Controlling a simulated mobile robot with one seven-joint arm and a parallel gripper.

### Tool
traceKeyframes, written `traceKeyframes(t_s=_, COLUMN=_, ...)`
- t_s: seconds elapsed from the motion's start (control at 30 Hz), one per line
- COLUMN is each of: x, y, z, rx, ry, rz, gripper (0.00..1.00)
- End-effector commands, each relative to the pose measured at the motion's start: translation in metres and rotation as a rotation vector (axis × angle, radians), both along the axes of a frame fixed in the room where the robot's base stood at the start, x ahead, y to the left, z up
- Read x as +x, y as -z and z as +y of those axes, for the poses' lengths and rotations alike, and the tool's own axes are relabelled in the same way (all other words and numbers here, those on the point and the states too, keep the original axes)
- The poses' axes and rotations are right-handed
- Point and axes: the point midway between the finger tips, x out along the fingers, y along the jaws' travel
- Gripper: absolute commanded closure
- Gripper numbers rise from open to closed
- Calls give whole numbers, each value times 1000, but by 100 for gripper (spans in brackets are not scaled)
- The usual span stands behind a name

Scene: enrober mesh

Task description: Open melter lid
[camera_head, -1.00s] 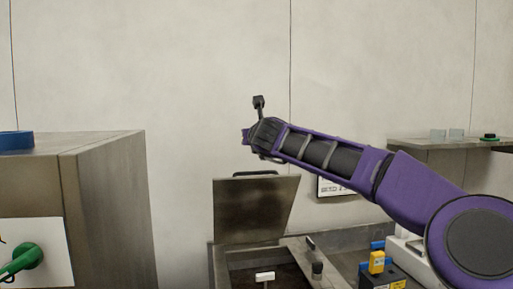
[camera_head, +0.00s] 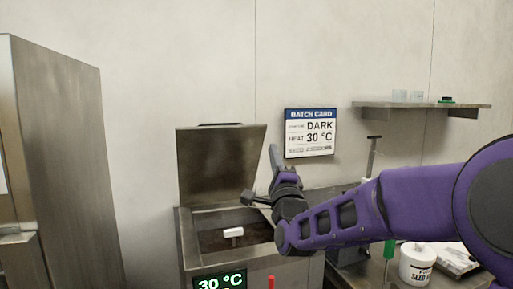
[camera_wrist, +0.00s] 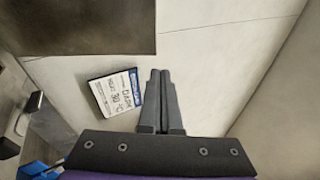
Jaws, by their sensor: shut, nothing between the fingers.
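The melter (camera_head: 190,242) is a steel box with a green 30 °C display on its front. Its lid (camera_head: 220,165) stands raised, tilted slightly back, with a dark handle along the top edge. The open tank shows dark contents and a white block-like piece (camera_head: 233,232). My gripper (camera_head: 274,150) points upward just right of the lid, apart from it. In the wrist view my gripper's fingers (camera_wrist: 157,75) are shut together with nothing between them. A dark panel, apparently the lid (camera_wrist: 90,28), fills the top left of the wrist view.
A batch card (camera_head: 310,133) reading DARK, 30 °C is on the wall behind. A shelf (camera_head: 425,105) with small cups is at right. A white tub (camera_head: 417,264) stands on the right counter. A tall steel cabinet (camera_head: 60,160) is at left.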

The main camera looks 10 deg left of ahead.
Motion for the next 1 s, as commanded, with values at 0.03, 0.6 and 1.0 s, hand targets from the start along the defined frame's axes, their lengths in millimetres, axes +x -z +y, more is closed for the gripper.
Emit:
traceKeyframes(t_s=0.03, x=-9, y=13, z=-3, rx=-38, ry=-18, rz=-26, gripper=100)
traceKeyframes(t_s=0.6, x=-3, y=11, z=13, rx=-120, ry=-88, rz=-95, gripper=100)
traceKeyframes(t_s=1.0, x=51, y=-25, z=46, rx=-121, ry=-87, rz=-91, gripper=100)
